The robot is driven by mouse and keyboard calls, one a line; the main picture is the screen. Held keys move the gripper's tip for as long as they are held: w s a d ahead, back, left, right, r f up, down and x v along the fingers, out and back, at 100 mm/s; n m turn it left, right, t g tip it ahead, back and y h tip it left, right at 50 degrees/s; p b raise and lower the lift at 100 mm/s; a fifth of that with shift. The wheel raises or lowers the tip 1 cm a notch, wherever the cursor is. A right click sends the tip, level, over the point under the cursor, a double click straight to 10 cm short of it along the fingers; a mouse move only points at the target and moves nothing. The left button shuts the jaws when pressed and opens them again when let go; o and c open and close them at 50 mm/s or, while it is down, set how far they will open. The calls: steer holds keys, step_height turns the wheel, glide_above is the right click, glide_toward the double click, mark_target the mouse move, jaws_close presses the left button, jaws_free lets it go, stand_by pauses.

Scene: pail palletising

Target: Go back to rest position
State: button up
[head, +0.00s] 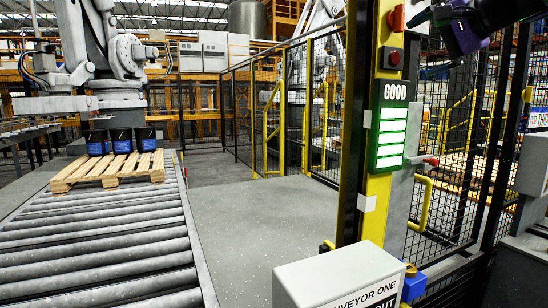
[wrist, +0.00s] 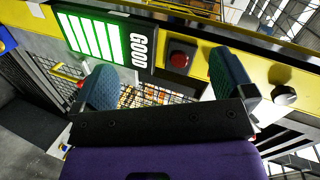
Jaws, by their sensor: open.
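My gripper (wrist: 166,82) is open and empty in the wrist view, its two blue-grey fingers spread apart in front of the purple wrist body. In the head view part of my dark and purple arm end shows at the top right, cut by the frame edge. It is up beside the yellow post (head: 374,200). The post carries a lit green GOOD panel (head: 390,140) and a red button (head: 393,58). The panel (wrist: 100,38) and a red button (wrist: 181,57) also show in the wrist view, beyond the fingers.
A roller conveyor (head: 100,258) runs along the left, with a wooden pallet (head: 108,172) holding dark-blue pails (head: 121,141). A large grey robot arm (head: 125,55) stands over them. A white box (head: 340,278) marked for the conveyor stands in front. Mesh fencing (head: 455,180) is at right.

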steer(key=s+a+f+n+g+h, duration=0.1)
steer(key=s+a+f+n+g, duration=0.1)
steer(key=s+f, duration=0.5)
steer(key=s+a+f+n+g+h, duration=0.1)
steer(key=s+a+f+n+g, duration=0.1)
steer(key=s+f, duration=0.6)
step_height(320, 180, down, 2)
steer(key=shift+f+n+g+h, duration=0.1)
steer(key=shift+n+g+h, duration=0.35)
steer(key=shift+n, duration=0.25)
steer(key=s+f+n+g+h, duration=0.1)
steer(key=s+f, duration=0.2)
steer(key=f, duration=0.1)
steer(key=s+d+f+n+h, duration=0.1)
steer(key=s+f+n, duration=0.1)
steer(key=s+f, duration=0.2)
steer(key=s+d+f+n+g+h, duration=0.1)
steer(key=s+f, duration=0.3)
steer(key=shift+s+d+f+g, duration=0.15)
steer(key=shift+d+f+g, duration=0.05)
steer(key=shift+f+g, duration=0.15)
steer(key=shift+c, duration=0.2)
